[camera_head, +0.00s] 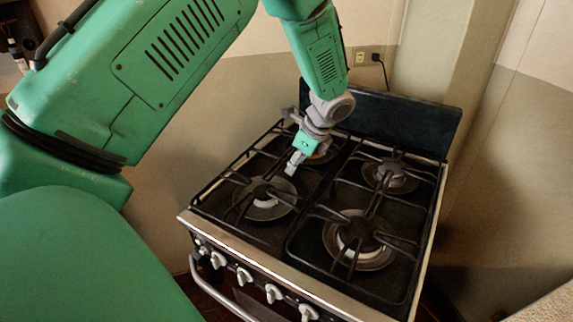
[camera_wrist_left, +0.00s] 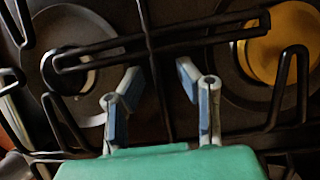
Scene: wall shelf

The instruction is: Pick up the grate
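The stove carries dark wire grates over its burners. The left grate (camera_head: 238,157) spans the front-left and back-left burners, and the right grate (camera_head: 372,208) covers the other side. My left gripper (camera_head: 292,168) is above the left grate, between its two burners. In the left wrist view, my left gripper (camera_wrist_left: 158,78) is open, its two fingers apart. A bar of the grate (camera_wrist_left: 148,35) runs between the fingertips in that picture; I cannot tell whether they touch it. My right gripper is not in view.
The stove (camera_head: 262,270) has a raised dark back panel (camera_head: 400,118) behind the burners. Several knobs (camera_head: 243,277) and an oven handle (camera_head: 222,290) are at its front. A wall outlet (camera_head: 368,57) with a plug is behind. A wall stands to the right.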

